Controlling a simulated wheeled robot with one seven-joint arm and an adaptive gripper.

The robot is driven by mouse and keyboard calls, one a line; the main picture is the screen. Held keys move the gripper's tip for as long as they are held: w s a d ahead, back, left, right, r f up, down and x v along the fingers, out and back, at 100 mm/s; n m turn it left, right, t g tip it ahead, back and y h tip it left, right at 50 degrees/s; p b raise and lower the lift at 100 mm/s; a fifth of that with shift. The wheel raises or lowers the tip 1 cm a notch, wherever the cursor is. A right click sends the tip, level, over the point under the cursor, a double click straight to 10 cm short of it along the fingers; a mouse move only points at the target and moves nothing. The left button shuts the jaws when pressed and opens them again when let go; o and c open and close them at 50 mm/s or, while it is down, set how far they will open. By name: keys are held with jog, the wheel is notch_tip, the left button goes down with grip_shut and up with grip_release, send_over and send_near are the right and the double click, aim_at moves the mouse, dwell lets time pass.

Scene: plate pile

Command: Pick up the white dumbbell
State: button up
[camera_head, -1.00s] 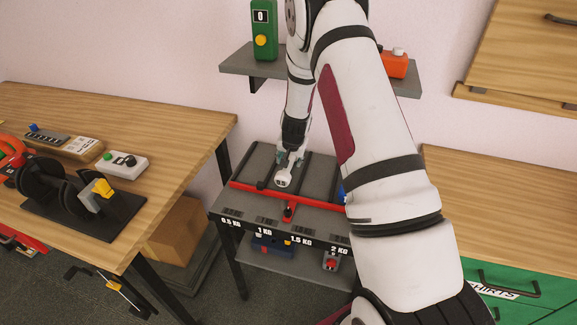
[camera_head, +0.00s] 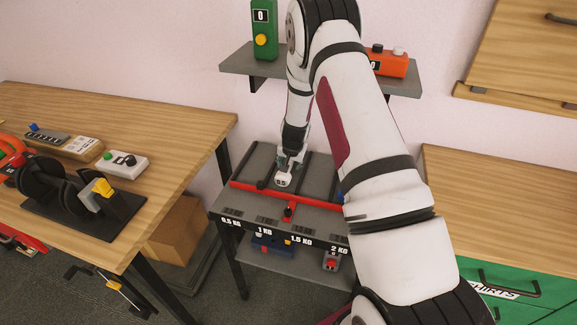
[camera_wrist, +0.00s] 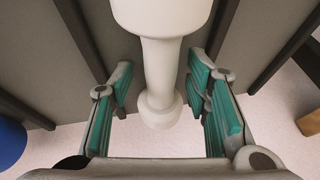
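The white dumbbell (camera_wrist: 160,65) fills the upper middle of the wrist view, its narrow handle between two wider ends. My gripper (camera_wrist: 160,90) is open, with teal-padded fingers on both sides of the handle and a gap on each side. In the head view the near end of the dumbbell (camera_head: 283,180) shows just below my gripper (camera_head: 291,160), on the grey rack (camera_head: 235,214) behind its red bar. The rest of the dumbbell is hidden by my gripper there.
Dark dividers split the rack into lanes. A blue thing (camera_wrist: 10,142) lies at the left of the wrist view. A wooden table (camera_head: 190,118) stands left, a wooden-topped cabinet (camera_head: 500,200) right. A grey shelf (camera_head: 240,64) hangs above the rack, holding a green device (camera_head: 264,25) and an orange device (camera_head: 388,64).

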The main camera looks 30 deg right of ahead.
grip_shut()
jog(key=shift+r, duration=0.1)
